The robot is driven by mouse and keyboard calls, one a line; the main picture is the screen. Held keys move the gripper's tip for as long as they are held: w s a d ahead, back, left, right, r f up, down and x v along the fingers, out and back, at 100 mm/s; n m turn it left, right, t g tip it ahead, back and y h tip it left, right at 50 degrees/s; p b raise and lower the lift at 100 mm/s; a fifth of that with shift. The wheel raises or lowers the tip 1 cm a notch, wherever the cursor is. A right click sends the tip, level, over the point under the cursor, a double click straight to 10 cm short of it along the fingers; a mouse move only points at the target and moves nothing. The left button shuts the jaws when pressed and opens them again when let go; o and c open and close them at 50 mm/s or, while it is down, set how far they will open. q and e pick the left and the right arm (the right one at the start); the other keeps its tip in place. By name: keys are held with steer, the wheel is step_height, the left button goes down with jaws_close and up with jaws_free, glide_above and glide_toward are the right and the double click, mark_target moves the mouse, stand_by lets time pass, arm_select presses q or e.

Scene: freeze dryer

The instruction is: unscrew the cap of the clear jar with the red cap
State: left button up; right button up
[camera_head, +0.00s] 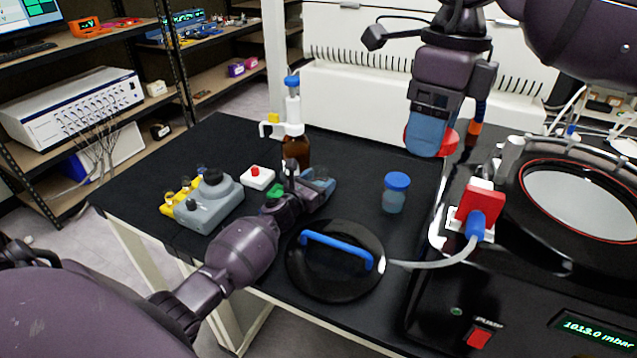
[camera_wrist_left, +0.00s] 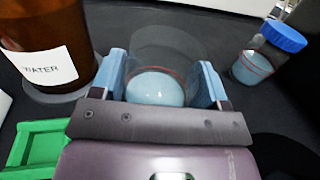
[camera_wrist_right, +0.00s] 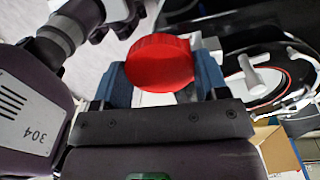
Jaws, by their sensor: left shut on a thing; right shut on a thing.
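The clear jar (camera_wrist_left: 160,60) stands between the blue fingers of my left gripper (camera_wrist_left: 163,82), with pale blue contents inside and no cap on its top. In the head view my left gripper (camera_head: 318,180) is low at the table beside the brown bottle and largely covers the jar. My right gripper (camera_wrist_right: 165,80) is shut on the red cap (camera_wrist_right: 160,63). In the head view the cap (camera_head: 449,143) shows beside the fingers of my right gripper (camera_head: 428,135), held up above the table, well apart from the jar and to its right.
A blue-capped jar (camera_head: 396,193) stands right of the left gripper. A brown water bottle (camera_head: 296,150) stands just behind it. A black lid with a blue handle (camera_head: 335,265) lies in front. A grey device (camera_head: 209,203) is at left; the freeze dryer (camera_head: 500,265) fills the right.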

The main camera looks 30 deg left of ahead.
arm_select(q)
steer(key=shift+f, duration=0.25)
steer(key=o, duration=1.5)
steer(key=shift+o, duration=1.1)
steer(key=shift+r, duration=0.15)
